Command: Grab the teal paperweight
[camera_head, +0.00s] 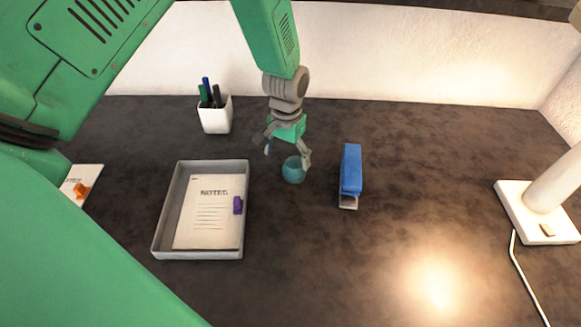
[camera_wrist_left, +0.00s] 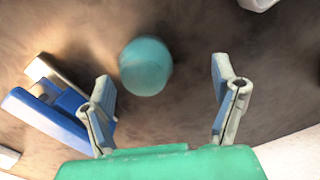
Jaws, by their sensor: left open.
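The teal paperweight (camera_head: 293,170) is a small round piece on the dark desk, between the tray and the blue stapler. It also shows in the left wrist view (camera_wrist_left: 146,66), ahead of the fingertips and between their lines, nearer the left finger. My left gripper (camera_head: 287,155) is open just above and behind the paperweight in the head view. In the left wrist view its two fingers (camera_wrist_left: 165,95) are spread wide with nothing between them. Whether a finger touches the paperweight I cannot tell. My right gripper is not in view.
A blue stapler (camera_head: 351,172) stands close to the right of the paperweight. A grey tray (camera_head: 158,228) with a notes pad (camera_head: 208,222) and a purple clip (camera_head: 238,205) lies left. A pen cup (camera_head: 215,117) is behind, a white lamp (camera_head: 508,205) far right. The front desk is clear.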

